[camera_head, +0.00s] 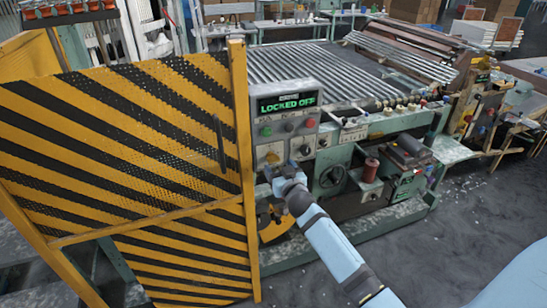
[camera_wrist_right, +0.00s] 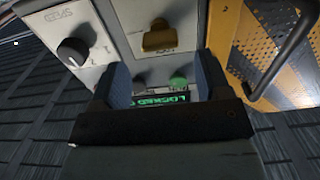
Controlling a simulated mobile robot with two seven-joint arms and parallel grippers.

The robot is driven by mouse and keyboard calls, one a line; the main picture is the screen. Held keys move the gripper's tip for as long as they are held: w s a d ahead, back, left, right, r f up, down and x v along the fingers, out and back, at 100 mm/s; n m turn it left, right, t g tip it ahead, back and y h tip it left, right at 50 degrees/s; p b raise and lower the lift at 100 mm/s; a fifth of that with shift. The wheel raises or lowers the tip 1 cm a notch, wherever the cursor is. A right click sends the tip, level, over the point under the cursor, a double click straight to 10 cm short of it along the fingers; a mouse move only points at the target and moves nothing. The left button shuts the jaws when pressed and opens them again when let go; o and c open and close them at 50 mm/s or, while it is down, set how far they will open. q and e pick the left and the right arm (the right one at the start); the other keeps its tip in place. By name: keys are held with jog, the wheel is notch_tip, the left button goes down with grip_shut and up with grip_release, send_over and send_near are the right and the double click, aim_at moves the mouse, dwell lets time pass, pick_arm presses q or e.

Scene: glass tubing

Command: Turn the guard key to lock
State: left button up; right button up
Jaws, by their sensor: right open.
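The guard key (camera_wrist_right: 158,37) is a brass-coloured piece on the pale control panel (camera_wrist_right: 115,30), with a small label beside it that I cannot read clearly. In the head view the key (camera_head: 272,157) sits low on the panel's left side, close to my right gripper (camera_head: 284,170). In the right wrist view my right gripper (camera_wrist_right: 162,68) is open, its two dark fingers apart and pointing at the panel, with the key just beyond the fingertips. The display (camera_head: 287,103) reads "LOCKED OFF" in green. My left gripper is not in view.
A yellow-and-black striped guard door (camera_head: 120,130) with a dark handle (camera_head: 220,143) stands left of the panel. A black speed knob (camera_wrist_right: 73,51) and a green button (camera_wrist_right: 178,82) are near the key.

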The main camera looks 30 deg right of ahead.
aim_at(275, 161)
jog(key=x, duration=0.5)
jog(key=shift+w, duration=0.35)
jog(key=c, duration=0.9)
